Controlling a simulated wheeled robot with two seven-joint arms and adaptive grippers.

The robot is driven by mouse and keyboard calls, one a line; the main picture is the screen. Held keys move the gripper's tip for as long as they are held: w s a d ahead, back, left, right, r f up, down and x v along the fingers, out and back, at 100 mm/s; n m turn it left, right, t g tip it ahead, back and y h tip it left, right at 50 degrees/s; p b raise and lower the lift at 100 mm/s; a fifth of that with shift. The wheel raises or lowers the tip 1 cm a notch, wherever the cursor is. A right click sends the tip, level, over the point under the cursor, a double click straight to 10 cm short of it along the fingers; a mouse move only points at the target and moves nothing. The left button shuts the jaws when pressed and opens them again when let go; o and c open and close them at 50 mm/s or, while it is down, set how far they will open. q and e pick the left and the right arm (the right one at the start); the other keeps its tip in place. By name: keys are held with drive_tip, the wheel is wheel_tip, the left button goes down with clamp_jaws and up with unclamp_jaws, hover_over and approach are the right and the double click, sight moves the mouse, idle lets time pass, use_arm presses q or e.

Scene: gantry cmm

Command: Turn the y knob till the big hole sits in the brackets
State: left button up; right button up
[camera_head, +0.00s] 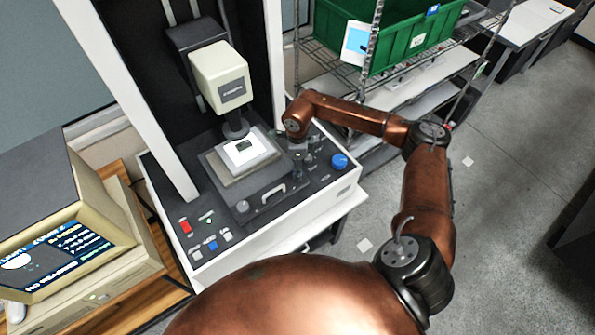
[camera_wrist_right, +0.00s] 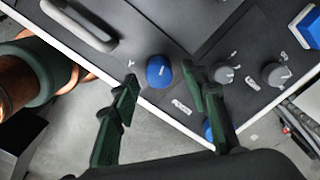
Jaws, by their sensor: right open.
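The y knob (camera_wrist_right: 160,71) is blue with a white mark and has a Y label beside it. In the head view the blue knob (camera_head: 340,160) stands at the right front of the machine's dark panel. My right gripper (camera_wrist_right: 160,78) is open, its fingers on either side of the knob in the wrist view, with visible gaps. In the head view my right gripper (camera_head: 299,160) hangs over the panel, left of the knob. The screen (camera_head: 55,258) at lower left shows a white round hole at its left; the brackets cannot be made out. My left gripper is out of view.
A bar handle (camera_wrist_right: 80,22) and grey knobs (camera_wrist_right: 225,73) stand near the blue knob. A white plate with a dark part (camera_head: 246,150) lies under the cream measuring head (camera_head: 221,75). A green crate (camera_head: 405,35) sits on the wire rack behind.

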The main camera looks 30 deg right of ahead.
drive_tip(key=shift+f, duration=1.4)
drive_tip(key=shift+c, duration=0.4)
clamp_jaws()
drive_tip(key=m+b, duration=0.1)
drive_tip(key=m, duration=0.2)
drive_tip(key=shift+m+b, duration=0.9)
drive_tip(key=shift+m, duration=1.5)
